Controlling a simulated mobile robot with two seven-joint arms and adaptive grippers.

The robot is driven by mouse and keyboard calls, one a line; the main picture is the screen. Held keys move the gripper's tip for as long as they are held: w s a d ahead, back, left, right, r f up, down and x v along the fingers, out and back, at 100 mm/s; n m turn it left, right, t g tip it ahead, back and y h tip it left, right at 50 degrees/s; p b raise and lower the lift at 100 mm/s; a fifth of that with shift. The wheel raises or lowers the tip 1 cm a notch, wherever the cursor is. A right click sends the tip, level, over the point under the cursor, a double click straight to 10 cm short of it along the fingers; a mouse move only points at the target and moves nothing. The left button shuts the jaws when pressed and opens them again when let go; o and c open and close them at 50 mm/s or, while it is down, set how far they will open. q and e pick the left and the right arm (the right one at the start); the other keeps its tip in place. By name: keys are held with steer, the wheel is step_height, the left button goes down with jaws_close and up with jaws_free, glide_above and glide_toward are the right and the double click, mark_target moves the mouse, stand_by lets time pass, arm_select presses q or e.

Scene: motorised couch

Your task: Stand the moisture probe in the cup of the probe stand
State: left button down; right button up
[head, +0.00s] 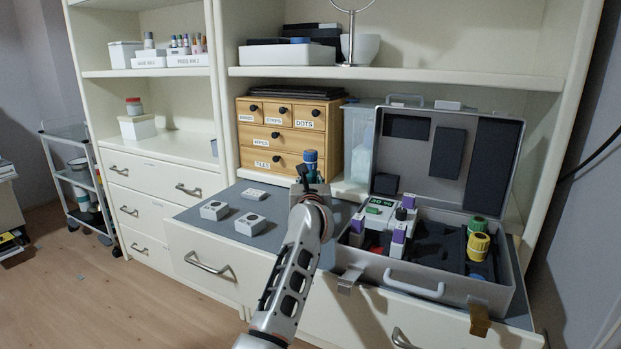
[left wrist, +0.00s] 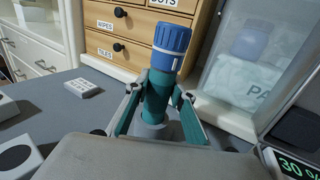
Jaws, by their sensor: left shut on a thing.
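My left gripper (head: 311,176) is at the back of the grey counter, in front of the wooden drawer box. It is shut on an upright teal cylinder with a ribbed blue cap, which I take for the moisture probe (head: 311,156). In the left wrist view the probe (left wrist: 170,42) stands between the two fingers (left wrist: 158,95), its cap above the fingertips. A grey round piece (left wrist: 152,126) shows at its lower end, perhaps the cup of the probe stand; I cannot tell whether the probe is seated in it. My right gripper is not in view.
Small white blocks (head: 250,224) lie on the counter left of my arm. An open grey case (head: 405,272) with meters and coloured caps stands to the right, its lid raised. The wooden drawer box (head: 284,135) and a translucent bin (head: 358,142) stand behind.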

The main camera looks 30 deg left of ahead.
mark_target(310, 162)
arm_select(q)
steer(key=shift+f, duration=0.35)
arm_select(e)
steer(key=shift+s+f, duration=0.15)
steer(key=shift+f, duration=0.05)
arm_select(q)
steer(key=c, duration=1.6)
jaws_free()
steer(key=shift+c, duration=0.2)
steer(key=shift+r+p, duration=0.5)
steer(key=shift+r, duration=0.9)
steer(key=shift+r+p, duration=0.9)
steer(key=shift+r, duration=0.85)
steer(key=shift+f, duration=0.1)
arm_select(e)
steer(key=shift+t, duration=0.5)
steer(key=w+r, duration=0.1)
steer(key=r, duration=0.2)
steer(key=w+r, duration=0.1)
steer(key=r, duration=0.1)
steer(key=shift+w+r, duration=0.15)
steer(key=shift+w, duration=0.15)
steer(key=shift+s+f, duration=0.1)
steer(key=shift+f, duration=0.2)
